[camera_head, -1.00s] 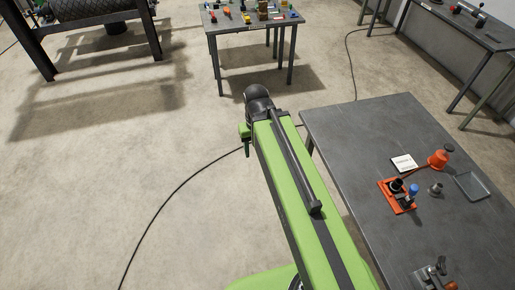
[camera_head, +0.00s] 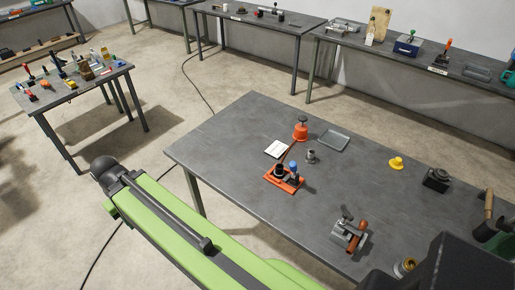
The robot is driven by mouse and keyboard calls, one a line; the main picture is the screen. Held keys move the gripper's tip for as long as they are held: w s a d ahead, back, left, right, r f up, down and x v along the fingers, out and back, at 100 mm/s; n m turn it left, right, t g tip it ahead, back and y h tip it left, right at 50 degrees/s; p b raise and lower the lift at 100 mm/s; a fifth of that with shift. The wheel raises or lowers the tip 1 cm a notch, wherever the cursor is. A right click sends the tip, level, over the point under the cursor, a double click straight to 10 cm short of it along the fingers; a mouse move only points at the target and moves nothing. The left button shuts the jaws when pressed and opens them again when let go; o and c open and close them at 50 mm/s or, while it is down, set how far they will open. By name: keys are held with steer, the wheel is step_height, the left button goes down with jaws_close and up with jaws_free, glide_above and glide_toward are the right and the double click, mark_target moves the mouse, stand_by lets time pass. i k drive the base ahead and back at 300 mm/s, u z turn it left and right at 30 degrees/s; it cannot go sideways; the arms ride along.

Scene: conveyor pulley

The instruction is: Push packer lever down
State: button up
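The grey workbench (camera_head: 225,150) fills the middle and right of the view. On it stands an orange-based device (camera_head: 284,181) with a black cylinder and a blue-topped part. Behind it is an orange pot (camera_head: 300,132) with a dark knob on top. Nearer stands a metal device (camera_head: 347,238) with a brown handle. I cannot tell for sure which of these has the packer lever. My green arm reaches from the bottom toward the left, over the floor beside the bench, apart from these things. My gripper's fingers do not show.
On the bench also lie a white card (camera_head: 277,149), a grey tray (camera_head: 333,140), a small metal cylinder (camera_head: 311,156) and a yellow piece (camera_head: 397,163). A cluttered table (camera_head: 52,106) stands at left; more benches line the back wall. The bench's left part is clear.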

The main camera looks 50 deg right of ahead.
mark_target(292, 165)
steer(key=u, duration=0.4)
steer(key=i, duration=3.65)
steer(key=u, duration=5.3)
steer(key=i, duration=0.1)
steer(key=u, duration=3.15)
steer(key=k, duration=0.1)
steer(key=z, duration=1.35)
steer(key=i, duration=0.95)
steer(key=z, duration=0.05)
